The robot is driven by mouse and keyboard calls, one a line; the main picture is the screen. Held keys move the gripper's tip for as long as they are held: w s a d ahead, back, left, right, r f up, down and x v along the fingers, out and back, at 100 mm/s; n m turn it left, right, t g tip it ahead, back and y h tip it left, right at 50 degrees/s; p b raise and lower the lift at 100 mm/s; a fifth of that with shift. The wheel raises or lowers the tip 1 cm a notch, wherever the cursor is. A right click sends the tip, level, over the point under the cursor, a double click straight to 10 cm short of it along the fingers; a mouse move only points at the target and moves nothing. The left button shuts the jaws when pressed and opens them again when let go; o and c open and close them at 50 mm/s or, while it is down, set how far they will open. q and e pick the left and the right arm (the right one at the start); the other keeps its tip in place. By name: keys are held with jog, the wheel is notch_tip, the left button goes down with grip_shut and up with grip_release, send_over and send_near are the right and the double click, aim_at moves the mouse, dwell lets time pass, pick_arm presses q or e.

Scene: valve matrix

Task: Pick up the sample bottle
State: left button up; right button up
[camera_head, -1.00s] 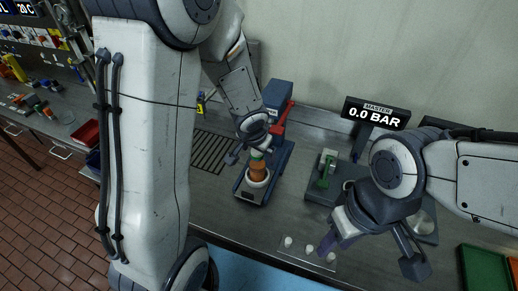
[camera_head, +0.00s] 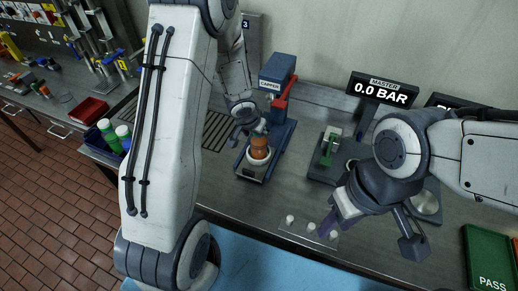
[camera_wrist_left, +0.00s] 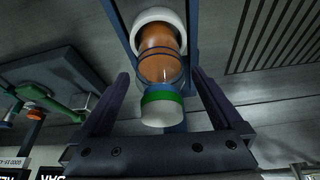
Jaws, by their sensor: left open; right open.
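The sample bottle (camera_head: 258,146) is orange-brown and stands in a white ring on the base of the blue capper (camera_head: 277,72). My left gripper (camera_head: 251,128) is at the bottle's upper part. In the left wrist view its open fingers (camera_wrist_left: 160,78) lie on either side of the bottle, with gaps visible. My right gripper (camera_head: 372,234) is open and empty above the bench, right of the bottle.
A green-handled valve fixture (camera_head: 328,150) stands right of the capper, below the 0.0 BAR display (camera_head: 382,90). A clear plate with small white pieces (camera_head: 308,229) lies near the front edge. Green PASS tray (camera_head: 489,258) is at right; bottles stand in a blue bin (camera_head: 97,150) at left.

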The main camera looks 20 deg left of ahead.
pick_arm(q)
jog(key=shift+x, duration=0.9)
jog(key=shift+r, duration=0.1)
jog(key=c, duration=1.5)
jog(key=shift+c, duration=0.4)
jog(key=shift+r, duration=0.15)
